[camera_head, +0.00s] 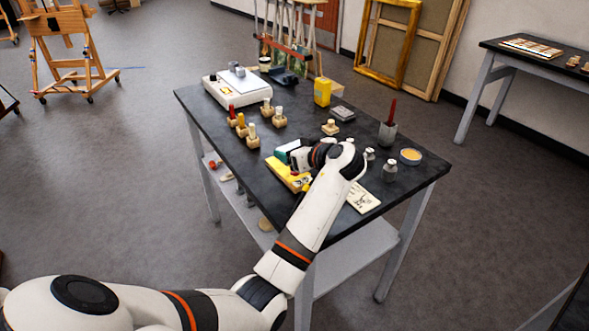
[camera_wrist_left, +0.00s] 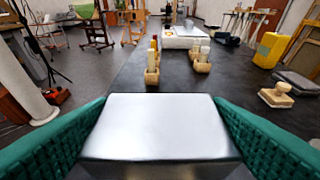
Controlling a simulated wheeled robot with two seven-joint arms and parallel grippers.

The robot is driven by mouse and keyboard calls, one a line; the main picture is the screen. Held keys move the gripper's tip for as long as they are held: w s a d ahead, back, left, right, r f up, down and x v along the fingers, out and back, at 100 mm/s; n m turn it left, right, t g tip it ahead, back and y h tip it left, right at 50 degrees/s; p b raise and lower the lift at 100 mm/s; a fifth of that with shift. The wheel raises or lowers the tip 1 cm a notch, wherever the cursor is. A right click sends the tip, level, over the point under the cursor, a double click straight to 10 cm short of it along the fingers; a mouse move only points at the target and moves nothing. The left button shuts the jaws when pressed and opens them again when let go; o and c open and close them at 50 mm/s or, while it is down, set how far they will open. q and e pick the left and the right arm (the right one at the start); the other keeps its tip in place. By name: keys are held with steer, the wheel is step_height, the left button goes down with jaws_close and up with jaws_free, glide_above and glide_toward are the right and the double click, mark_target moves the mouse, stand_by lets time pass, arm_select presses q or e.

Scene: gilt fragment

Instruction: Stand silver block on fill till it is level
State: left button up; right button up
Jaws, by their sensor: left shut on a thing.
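My left gripper (camera_head: 290,153) is over the front part of the dark table. In the left wrist view its green padded fingers (camera_wrist_left: 160,135) are shut on the silver block (camera_wrist_left: 158,125), one on each side, with its smooth bright face showing. A yellow piece (camera_head: 287,175), perhaps the gilt fragment, lies on the table just below the gripper. The fill cannot be made out, and whether the block touches anything below is hidden. My right gripper is not in view.

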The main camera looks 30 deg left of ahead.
mark_target(295, 174)
arm_select(q)
step_height(295, 174, down, 5)
steer(key=shift+d+r, duration=0.1)
steer(key=shift+r, duration=0.05)
steer(key=shift+f, duration=0.25)
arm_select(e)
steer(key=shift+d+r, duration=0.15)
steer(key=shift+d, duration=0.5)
arm_select(q)
steer(key=shift+f, duration=0.15)
steer(key=o, duration=1.2)
